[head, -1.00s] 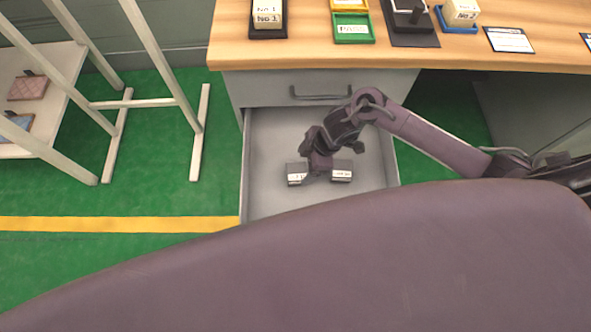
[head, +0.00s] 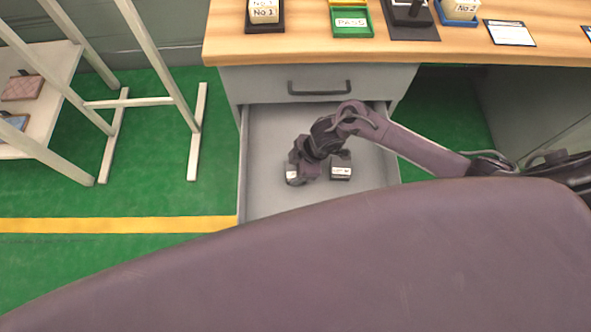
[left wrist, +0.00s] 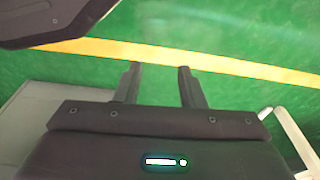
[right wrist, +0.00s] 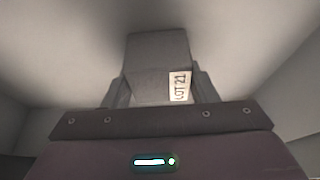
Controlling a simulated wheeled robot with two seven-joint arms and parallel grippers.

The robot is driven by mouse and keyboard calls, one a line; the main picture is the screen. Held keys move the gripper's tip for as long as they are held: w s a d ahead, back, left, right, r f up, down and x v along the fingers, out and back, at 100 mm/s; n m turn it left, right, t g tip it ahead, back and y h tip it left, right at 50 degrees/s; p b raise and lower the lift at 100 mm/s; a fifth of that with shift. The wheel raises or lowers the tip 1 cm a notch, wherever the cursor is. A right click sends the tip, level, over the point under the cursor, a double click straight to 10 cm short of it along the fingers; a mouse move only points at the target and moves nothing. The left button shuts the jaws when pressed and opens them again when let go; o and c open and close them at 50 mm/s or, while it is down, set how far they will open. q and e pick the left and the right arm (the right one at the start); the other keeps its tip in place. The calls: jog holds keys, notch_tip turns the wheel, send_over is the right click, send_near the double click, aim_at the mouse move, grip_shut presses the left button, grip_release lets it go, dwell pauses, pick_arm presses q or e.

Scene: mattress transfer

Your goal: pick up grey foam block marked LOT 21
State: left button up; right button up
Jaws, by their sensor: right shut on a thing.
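The grey foam block marked LOT 21 (right wrist: 158,65) is between the fingers of my right gripper (right wrist: 155,88) in the right wrist view, its white label facing the camera. In the head view my right gripper (head: 304,172) reaches down into the open drawer and is shut on this block (head: 292,175), mostly hidden by the gripper. I cannot tell whether the block touches the drawer floor. My left gripper (left wrist: 160,73) is open and empty over the green floor in the left wrist view.
Another grey block (head: 341,171) with a white label lies just right of the gripper in the drawer (head: 270,200). The desk top (head: 300,48) above holds trays, blocks and cards. A white rack (head: 160,65) stands at the left. The drawer's front area is bare.

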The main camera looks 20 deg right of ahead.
jog(key=shift+c, duration=0.7)
